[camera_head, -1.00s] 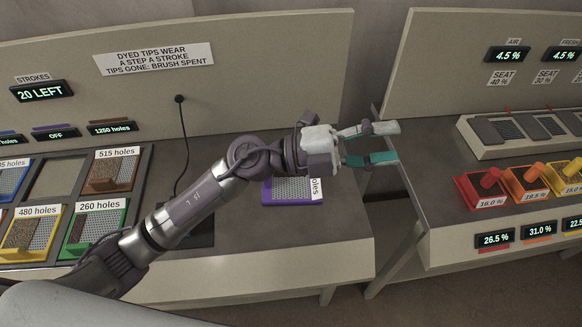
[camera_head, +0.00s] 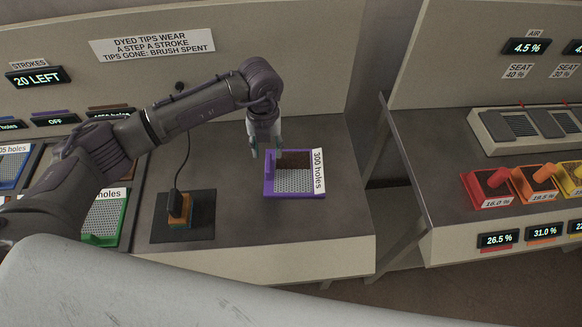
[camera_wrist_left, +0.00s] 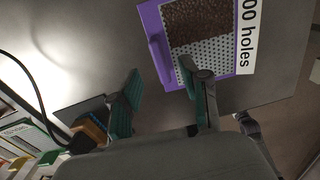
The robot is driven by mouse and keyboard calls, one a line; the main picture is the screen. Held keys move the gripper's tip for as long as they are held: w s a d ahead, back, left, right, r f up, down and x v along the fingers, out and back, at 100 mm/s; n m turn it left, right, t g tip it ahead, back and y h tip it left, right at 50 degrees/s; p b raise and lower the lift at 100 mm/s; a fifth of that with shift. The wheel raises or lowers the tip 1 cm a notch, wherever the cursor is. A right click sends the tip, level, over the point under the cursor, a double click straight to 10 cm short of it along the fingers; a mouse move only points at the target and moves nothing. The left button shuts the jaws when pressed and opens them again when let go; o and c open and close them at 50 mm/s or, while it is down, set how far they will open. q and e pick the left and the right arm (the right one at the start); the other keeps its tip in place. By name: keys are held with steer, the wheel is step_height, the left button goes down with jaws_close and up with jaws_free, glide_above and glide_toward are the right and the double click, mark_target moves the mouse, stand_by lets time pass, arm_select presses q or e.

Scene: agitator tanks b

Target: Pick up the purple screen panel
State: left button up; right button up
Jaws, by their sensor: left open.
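The purple screen panel (camera_head: 295,182) lies flat on the bench in the head view. It has a perforated grey mesh, a brown patch at its far side, a purple handle along its left edge and a white "300 holes" label on the right. My left gripper (camera_head: 266,152) points down at the panel's far left corner, open and empty. In the left wrist view the panel (camera_wrist_left: 213,50) is at the top, and its handle lies beyond and between the open fingers (camera_wrist_left: 160,70). I cannot tell the exact height above it. My right gripper is not in view.
A black pad (camera_head: 200,228) with an orange-and-dark block (camera_head: 179,207) on a cord lies left of the panel. Colored screen panels sit further left, including a green one (camera_head: 104,218). A gap separates the right bench with its red tray (camera_head: 487,186).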

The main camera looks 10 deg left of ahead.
mark_target(268, 163)
arm_select(q)
steer(key=shift+f, duration=0.7)
steer(key=shift+s+f+p, duration=0.1)
steer(key=shift+f+p, duration=0.15)
steer(key=shift+p, duration=0.15)
steer(key=f+p, duration=0.1)
steer(key=f, duration=0.2)
steer(key=shift+s+f+p, duration=0.2)
steer(key=shift+f+p, duration=0.15)
steer(key=shift+p, duration=0.05)
steer(key=shift+f, duration=0.5)
jaws_close()
steer(key=shift+w, duration=0.1)
